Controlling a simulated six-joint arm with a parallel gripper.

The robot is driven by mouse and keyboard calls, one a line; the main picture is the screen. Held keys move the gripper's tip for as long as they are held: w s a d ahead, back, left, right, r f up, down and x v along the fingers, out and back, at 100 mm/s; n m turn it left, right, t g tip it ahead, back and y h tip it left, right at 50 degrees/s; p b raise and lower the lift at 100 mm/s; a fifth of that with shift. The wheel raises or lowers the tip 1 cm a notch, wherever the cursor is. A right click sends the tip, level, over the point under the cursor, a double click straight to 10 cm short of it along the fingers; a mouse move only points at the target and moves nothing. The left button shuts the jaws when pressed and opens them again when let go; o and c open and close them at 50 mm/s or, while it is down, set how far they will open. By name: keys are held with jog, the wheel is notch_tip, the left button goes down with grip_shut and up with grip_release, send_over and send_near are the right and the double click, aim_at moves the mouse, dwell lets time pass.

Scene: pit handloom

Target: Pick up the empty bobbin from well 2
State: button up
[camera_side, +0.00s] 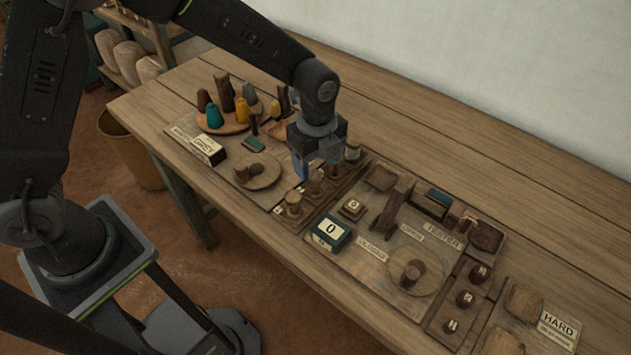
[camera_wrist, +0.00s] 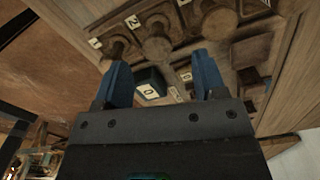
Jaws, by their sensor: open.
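The bobbin rack (camera_side: 286,219) lies near the middle of the table and holds several wooden bobbins in a row. The bobbin at label 2 (camera_side: 316,183) is pale brown and upright; whether it carries thread is too small to tell. It also shows beyond my fingertips in the wrist view (camera_wrist: 155,40), beside the "2" tag (camera_wrist: 132,21). The bobbin at label 1 (camera_side: 293,203) stands nearer the front edge. My gripper (camera_side: 317,172) has blue fingers, points down over the row and partly hides it. In the wrist view my gripper (camera_wrist: 161,75) is open, with nothing between the fingers.
A round board with coloured cones (camera_side: 224,122) stands left of the rack. A round plate (camera_side: 257,170) is nearer. Bare table lies behind.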

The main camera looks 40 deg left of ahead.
aim_at(315, 175)
jog(key=shift+s+f, duration=0.15)
jog(key=shift+f, duration=3)
jog(key=c, duration=1)
jog(key=shift+r, duration=0.1)
